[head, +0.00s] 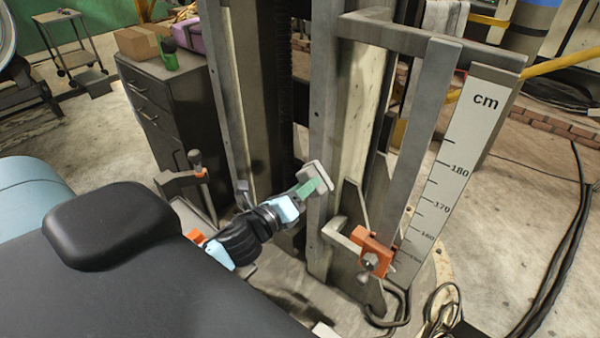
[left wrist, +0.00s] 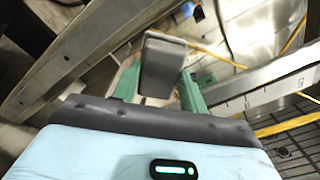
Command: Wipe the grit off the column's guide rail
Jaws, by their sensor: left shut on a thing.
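My left gripper (head: 310,187) has green fingers and is shut on a small grey block-like pad (head: 316,172). In the left wrist view the pad (left wrist: 163,62) sits between the two green fingers (left wrist: 158,88). The pad is right by the column's guide rail (head: 322,90), a tall grey upright. I cannot tell whether it touches the rail. The cream column face (head: 358,110) beside the rail carries dark specks; I cannot tell whether these are grit. My right gripper is in neither view.
A height scale (head: 460,150) marked in cm stands right of the column, with an orange clamp (head: 372,250) low beside it. A dark drawer cabinet (head: 165,110) stands behind left, bearing a cardboard box (head: 137,42) and green bottle (head: 169,54). Cables (head: 440,310) lie at lower right.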

